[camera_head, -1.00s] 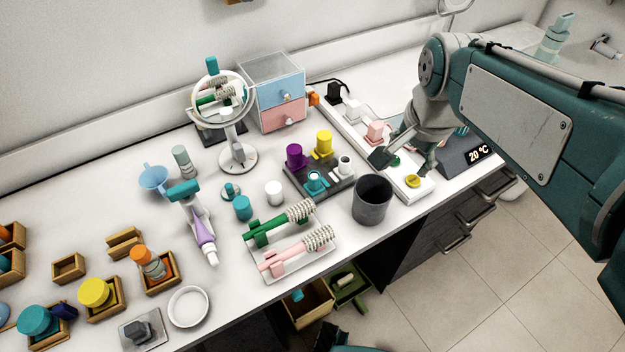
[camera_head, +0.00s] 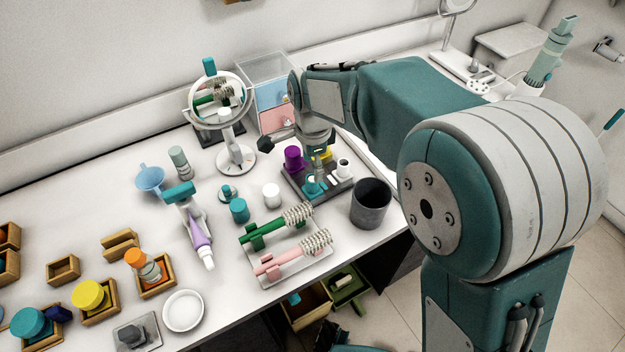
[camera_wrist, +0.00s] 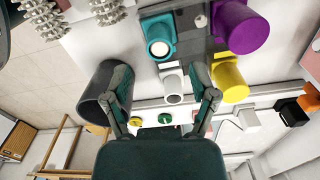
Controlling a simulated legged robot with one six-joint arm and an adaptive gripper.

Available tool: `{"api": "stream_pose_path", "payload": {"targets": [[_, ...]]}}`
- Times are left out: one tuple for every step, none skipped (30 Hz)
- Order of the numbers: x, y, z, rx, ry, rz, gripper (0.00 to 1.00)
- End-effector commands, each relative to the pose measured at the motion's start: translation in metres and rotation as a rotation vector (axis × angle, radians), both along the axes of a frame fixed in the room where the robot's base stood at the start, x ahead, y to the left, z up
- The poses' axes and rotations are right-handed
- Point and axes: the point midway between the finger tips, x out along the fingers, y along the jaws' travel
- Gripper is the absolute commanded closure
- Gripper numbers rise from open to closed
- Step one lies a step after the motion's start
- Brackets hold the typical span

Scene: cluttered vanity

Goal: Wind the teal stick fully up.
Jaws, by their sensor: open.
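The teal stick (camera_head: 313,187) stands uncapped in the dark holder (camera_head: 334,194), beside the purple stick (camera_head: 293,158), a yellow one and a small white one (camera_head: 343,168). In the wrist view the teal stick (camera_wrist: 158,36) shows a pale round top inside its teal case. My gripper (camera_wrist: 161,80) is open and empty above the holder. In the wrist view the small white stick (camera_wrist: 172,86) appears between the fingers, and the teal stick lies just beyond the fingertips. In the head view my gripper partly hides the yellow stick (camera_head: 325,154).
A dark cup (camera_head: 371,204) stands right of the holder, close to a finger in the wrist view. A teal cylinder (camera_head: 239,211) and a white cylinder (camera_head: 271,194) stand left. Brushes lie on a rack in front. A mirror (camera_head: 236,158) and drawer box (camera_head: 272,95) stand behind.

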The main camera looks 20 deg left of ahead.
Motion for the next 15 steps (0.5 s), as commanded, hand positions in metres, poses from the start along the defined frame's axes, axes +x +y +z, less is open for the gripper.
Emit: {"api": "stream_pose_path", "payload": {"targets": [[-0.001, 0.0, -0.011, -0.003, 0.004, 0.001, 0.25], [-0.001, 0.0, -0.017, -0.003, 0.003, 0.001, 0.25], [-0.001, 0.0, -0.024, -0.003, 0.004, 0.001, 0.25], [-0.001, 0.0, -0.029, -0.003, 0.003, 0.001, 0.25], [-0.001, 0.0, -0.034, -0.003, 0.003, 0.001, 0.25], [-0.001, -0.001, -0.039, -0.002, 0.002, 0.001, 0.25], [-0.001, -0.001, -0.043, -0.001, 0.001, 0.001, 0.25], [-0.001, -0.001, -0.046, -0.001, 0.001, 0.001, 0.25], [0.0, -0.001, -0.05, 0.0, 0.001, 0.001, 0.25], [0.0, -0.001, -0.052, 0.001, 0.001, 0.001, 0.25], [0.0, -0.001, -0.054, 0.001, 0.0, 0.001, 0.25], [0.0, -0.002, -0.056, 0.001, 0.0, 0.001, 0.25], [0.0, -0.002, -0.057, 0.001, 0.0, 0.001, 0.25], [0.0, -0.002, -0.058, 0.001, 0.0, 0.001, 0.25], [0.0, -0.002, -0.058, 0.001, 0.0, 0.001, 0.25]]}}
